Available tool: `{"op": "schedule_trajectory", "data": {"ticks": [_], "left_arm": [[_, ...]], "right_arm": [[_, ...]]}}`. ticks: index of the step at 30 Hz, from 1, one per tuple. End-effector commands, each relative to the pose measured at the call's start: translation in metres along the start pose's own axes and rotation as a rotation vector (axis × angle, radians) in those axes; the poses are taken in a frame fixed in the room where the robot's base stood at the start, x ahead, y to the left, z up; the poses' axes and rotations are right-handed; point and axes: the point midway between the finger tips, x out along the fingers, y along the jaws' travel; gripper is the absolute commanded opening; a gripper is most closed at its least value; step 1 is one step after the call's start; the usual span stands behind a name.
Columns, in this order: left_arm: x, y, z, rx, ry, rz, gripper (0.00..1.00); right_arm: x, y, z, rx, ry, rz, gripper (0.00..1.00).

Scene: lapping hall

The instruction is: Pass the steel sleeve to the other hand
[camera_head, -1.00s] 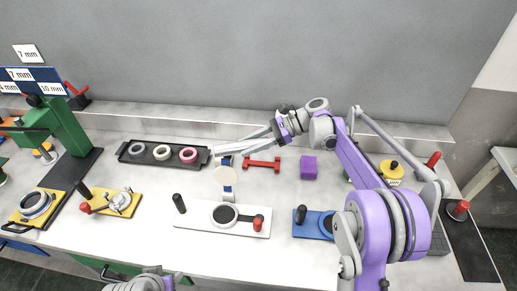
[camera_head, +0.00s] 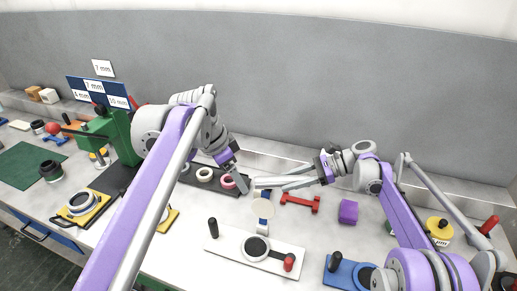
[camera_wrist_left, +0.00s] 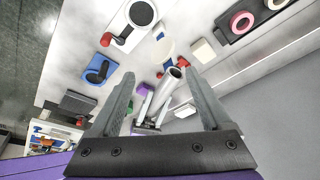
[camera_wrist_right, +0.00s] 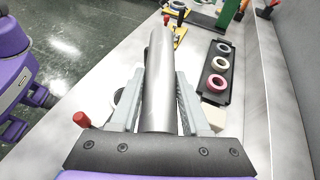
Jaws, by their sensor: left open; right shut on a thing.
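The steel sleeve (camera_wrist_right: 158,85) is a plain grey tube. In the right wrist view it lies lengthwise between the fingers of my right gripper (camera_wrist_right: 159,76), which is shut on it and holds it above the bench. In the head view my right gripper (camera_head: 284,181) points left with the sleeve partly hidden among its fingers. My left gripper (camera_head: 240,178) is open, to the left of the right one and close to it. In the left wrist view the sleeve (camera_wrist_left: 164,88) shows its open round end between the spread, empty left fingers (camera_wrist_left: 160,77); I cannot tell any contact.
A black tray (camera_wrist_right: 215,86) with several rings lies behind. A white plate (camera_head: 222,245) with a black disc, a red dumbbell-shaped part (camera_head: 300,203) and a purple block (camera_head: 348,211) are on the bench below. A green machine (camera_head: 122,135) stands left.

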Motion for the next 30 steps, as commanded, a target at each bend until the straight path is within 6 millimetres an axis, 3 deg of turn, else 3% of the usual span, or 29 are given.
{"op": "schedule_trajectory", "data": {"ticks": [1,6,12,20,30], "left_arm": [[-0.002,-0.008,-0.016,0.061,0.005,0.024,0.81],[-0.006,-0.021,-0.056,0.267,0.030,0.102,0.81],[-0.005,-0.026,-0.081,0.429,0.061,0.160,0.81],[0.003,-0.025,-0.090,0.492,0.075,0.181,0.81],[0.060,-0.013,-0.091,0.492,0.076,0.180,0.81]], "right_arm": [[0.000,0.000,0.000,0.000,-0.001,0.000,0.00],[0.000,0.000,0.000,0.000,-0.001,0.000,0.00],[0.000,0.000,0.000,0.000,-0.001,0.000,0.00],[0.000,0.000,0.000,0.000,-0.001,0.000,0.00],[0.000,0.000,0.000,0.000,-0.001,0.000,0.00]]}}
